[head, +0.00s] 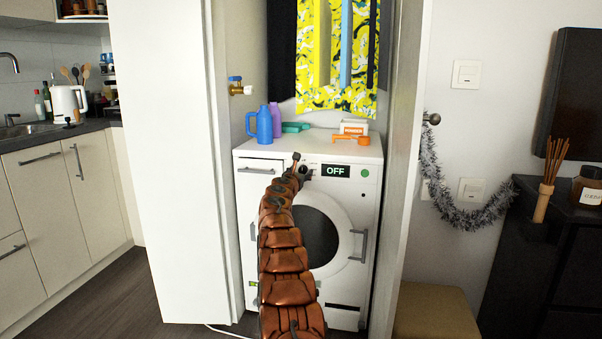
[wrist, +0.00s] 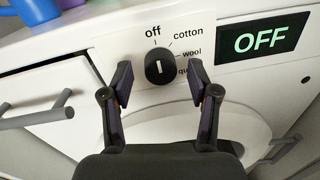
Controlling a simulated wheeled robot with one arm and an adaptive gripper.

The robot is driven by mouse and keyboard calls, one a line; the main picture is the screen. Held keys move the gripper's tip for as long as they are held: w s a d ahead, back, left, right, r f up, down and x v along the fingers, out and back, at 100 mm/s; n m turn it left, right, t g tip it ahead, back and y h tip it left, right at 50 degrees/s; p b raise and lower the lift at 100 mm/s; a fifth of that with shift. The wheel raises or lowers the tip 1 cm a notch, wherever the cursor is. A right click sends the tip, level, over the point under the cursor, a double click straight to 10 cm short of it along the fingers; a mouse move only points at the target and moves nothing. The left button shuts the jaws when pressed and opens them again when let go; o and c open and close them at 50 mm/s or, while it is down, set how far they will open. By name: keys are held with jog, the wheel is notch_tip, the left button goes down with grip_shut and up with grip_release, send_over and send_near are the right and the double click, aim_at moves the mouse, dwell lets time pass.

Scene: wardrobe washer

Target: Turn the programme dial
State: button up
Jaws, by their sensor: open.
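The programme dial (wrist: 160,67) is a round black knob with a white mark, on the white washer's front panel. In the wrist view its mark points up, roughly toward the word "off"; "cotton", "wool" and a partly hidden "quick"-like word stand around its right side. The display (wrist: 263,41) reads OFF, and it also shows in the head view (head: 336,171). My gripper (wrist: 158,85) is open and empty, its two fingers on either side of and just below the dial, not visibly touching it.
The washer (head: 347,192) stands between open white wardrobe doors (head: 168,150). A blue jug (head: 265,124), a purple bottle (head: 276,118) and an orange item (head: 351,138) stand on top. The drawer handle (wrist: 40,112) and round door handle (wrist: 277,150) stick out near my gripper.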

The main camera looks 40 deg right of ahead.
jog(key=shift+c, duration=0.3)
grip_shut()
